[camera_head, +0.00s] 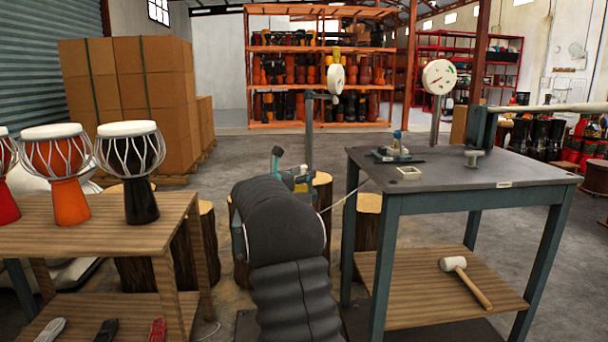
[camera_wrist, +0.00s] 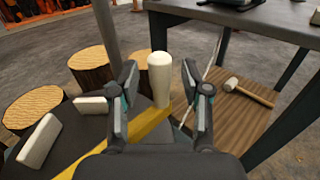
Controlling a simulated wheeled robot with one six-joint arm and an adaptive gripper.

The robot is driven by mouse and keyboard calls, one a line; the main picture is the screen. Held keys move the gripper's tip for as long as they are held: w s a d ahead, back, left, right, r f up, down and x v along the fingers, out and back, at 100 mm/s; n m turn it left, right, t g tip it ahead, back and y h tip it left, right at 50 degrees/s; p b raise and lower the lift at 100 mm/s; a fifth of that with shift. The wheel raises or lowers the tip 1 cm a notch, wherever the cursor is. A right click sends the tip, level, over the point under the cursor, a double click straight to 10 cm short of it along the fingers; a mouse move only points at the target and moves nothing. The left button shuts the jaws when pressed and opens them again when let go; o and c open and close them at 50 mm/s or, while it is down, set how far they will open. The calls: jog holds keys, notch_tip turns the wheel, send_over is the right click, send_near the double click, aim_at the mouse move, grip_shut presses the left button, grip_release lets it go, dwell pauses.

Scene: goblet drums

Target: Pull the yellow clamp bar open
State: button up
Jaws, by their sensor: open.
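The yellow clamp bar (camera_wrist: 150,128) runs diagonally across a dark surface in the wrist view, from the lower left to between my fingers. My gripper (camera_wrist: 164,98) is open, with one finger on each side of the handle. A gap shows beside each finger, narrower on the left. In the head view a small patch of yellow (camera_head: 301,172) shows near the middle; most of the clamp is hidden there.
Two white blocks (camera_wrist: 40,142) lie left of the bar. A dark workbench (camera_head: 450,165) stands close on the right, with a mallet (camera_head: 466,281) on its lower shelf. Log stools (camera_wrist: 90,68) stand behind. Goblet drums (camera_head: 133,165) stand on a wooden table at left.

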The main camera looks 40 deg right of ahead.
jog(key=shift+d, duration=0.4)
jog(key=shift+c, duration=0.3)
grip_shut()
